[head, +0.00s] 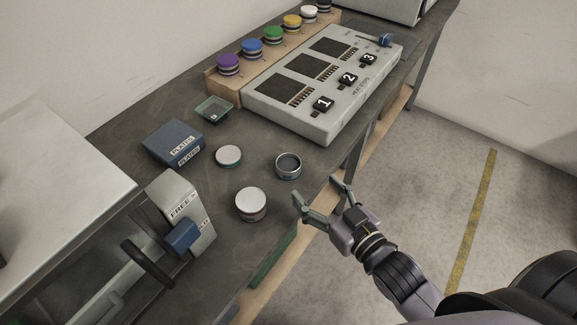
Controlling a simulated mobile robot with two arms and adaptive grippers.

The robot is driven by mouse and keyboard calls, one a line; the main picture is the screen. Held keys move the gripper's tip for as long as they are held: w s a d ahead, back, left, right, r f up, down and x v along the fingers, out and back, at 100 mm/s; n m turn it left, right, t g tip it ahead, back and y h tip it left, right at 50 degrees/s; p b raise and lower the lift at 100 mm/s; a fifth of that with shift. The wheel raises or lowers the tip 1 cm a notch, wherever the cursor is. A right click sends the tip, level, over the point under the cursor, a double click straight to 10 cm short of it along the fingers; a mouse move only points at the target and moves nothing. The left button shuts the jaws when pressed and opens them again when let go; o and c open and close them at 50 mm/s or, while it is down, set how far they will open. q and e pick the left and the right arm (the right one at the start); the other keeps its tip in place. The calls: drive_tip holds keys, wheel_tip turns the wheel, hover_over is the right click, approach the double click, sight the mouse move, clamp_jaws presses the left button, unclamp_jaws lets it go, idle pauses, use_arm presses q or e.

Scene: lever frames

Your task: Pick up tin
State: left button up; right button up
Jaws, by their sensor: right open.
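Three round tins stand on the dark bench top. One metal tin (289,166) looks open at the top, with a dark inside, and stands nearest the bench's right edge. A tin with a pale lid (251,204) stands closer to me, and a flatter pale-topped tin (229,156) stands to the left. My right gripper (318,190) is open and empty at the bench edge. Its fingers point toward the open-topped tin, just below and right of it, apart from it in the picture. Its height above the bench is hard to tell. My left gripper is not in view.
A grey panel numbered 1 to 3 (328,130) and a wooden rack (222,87) of coloured-lid jars stand behind. A blue plates box (173,143), a small green tray (213,109) and a lever unit (183,215) are left. Floor lies open to the right.

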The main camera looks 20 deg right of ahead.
approach(283, 157)
drive_tip(key=shift+x, duration=1.05)
drive_tip(key=shift+p+x, duration=0.35)
drive_tip(key=shift+x, duration=2.4)
drive_tip(key=shift+f, duration=0.15)
drive_tip(key=c, duration=1.3)
